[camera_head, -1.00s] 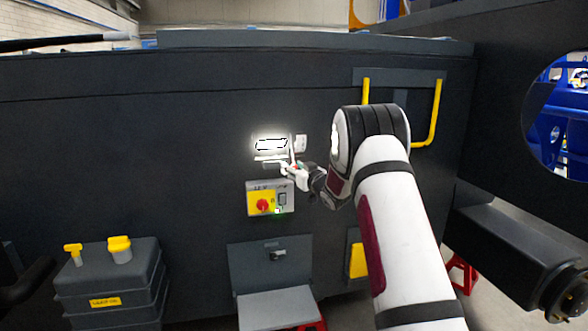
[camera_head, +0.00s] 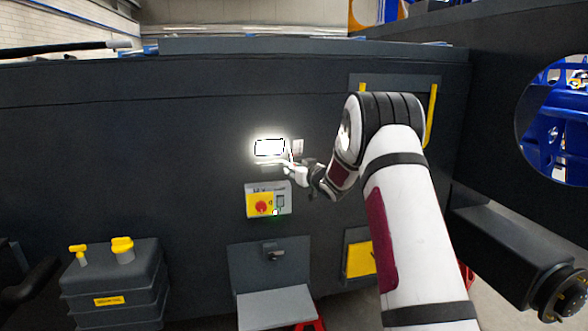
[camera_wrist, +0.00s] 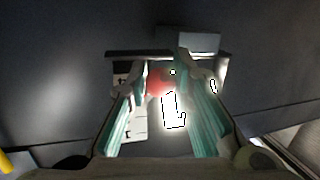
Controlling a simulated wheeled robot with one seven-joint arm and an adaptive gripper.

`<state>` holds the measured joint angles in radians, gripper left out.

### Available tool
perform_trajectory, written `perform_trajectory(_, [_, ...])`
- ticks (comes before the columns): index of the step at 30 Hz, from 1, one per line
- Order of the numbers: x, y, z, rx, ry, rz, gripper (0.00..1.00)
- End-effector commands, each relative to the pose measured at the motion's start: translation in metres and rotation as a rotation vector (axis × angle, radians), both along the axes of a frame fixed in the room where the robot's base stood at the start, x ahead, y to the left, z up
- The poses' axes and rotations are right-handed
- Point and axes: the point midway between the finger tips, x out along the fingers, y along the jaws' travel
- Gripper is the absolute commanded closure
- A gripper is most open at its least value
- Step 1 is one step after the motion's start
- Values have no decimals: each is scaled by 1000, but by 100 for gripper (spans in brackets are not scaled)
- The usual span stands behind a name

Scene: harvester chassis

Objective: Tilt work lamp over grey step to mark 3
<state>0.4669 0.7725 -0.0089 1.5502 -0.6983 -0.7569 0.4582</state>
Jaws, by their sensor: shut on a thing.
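The work lamp (camera_head: 269,148) is lit and sits on the dark chassis wall above the grey step (camera_head: 276,308). Its bright face shows as a wide rectangle with a glow around it. A small pale plate (camera_head: 298,147) is just right of it; its marks are too small to read. My gripper (camera_head: 288,169) is at the lamp's lower right edge, shut on the lamp. In the wrist view, my gripper's teal fingers (camera_wrist: 166,92) stand on both sides of a reddish part and a glaring white patch. Glare hides the exact contact and the lamp's angle.
A switch box with a red knob (camera_head: 267,200) is close below my gripper. A yellow handle (camera_head: 431,115) is partly behind my arm. A dark tank with yellow caps (camera_head: 112,285) stands at the lower left. The wall left of the lamp is clear.

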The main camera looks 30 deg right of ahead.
Motion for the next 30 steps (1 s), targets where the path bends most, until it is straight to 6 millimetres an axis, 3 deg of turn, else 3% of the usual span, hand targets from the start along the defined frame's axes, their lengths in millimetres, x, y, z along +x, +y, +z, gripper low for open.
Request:
perform_trajectory(5, [1,1,2,-1,-6,3,100])
perform_trajectory(6, [1,1,2,-1,-6,3,77])
perform_trajectory(9, [1,1,2,-1,-6,3,58])
perform_trajectory(22, [-7,0,2,0,-3,0,58])
perform_trajectory(30, [-55,0,8,1,-3,-2,58])
